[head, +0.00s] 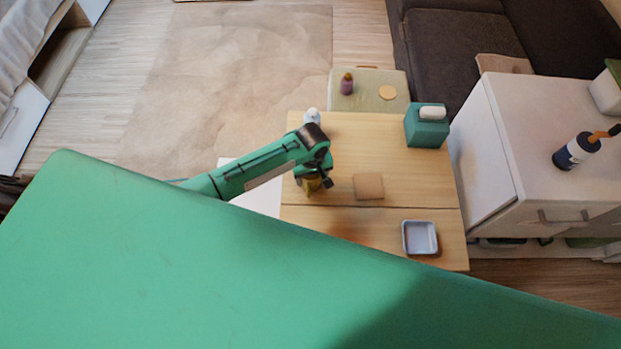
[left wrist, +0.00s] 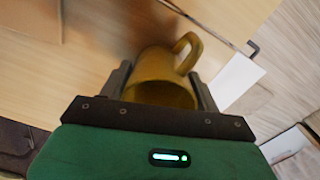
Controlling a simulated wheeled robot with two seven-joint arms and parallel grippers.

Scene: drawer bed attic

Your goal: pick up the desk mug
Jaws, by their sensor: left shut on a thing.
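The desk mug (left wrist: 158,72) is mustard yellow with a loop handle. In the left wrist view it sits between the two fingers of my left gripper (left wrist: 160,88), with its open rim toward the camera and its handle pointing up and right. The gripper is shut on it. In the head view my left gripper (head: 316,182) is over the left part of the wooden desk (head: 390,145), and only a small part of the mug (head: 311,184) shows beneath it. I cannot tell whether the mug touches the desk top. My right gripper is not in view.
On the desk are a brown square pad (head: 368,187), a pale tray (head: 420,238), a teal tissue box (head: 426,128) and a white bottle (head: 312,116). A white cabinet (head: 490,150) stands to the right. Behind is a low stool (head: 368,95). My green body covers the foreground.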

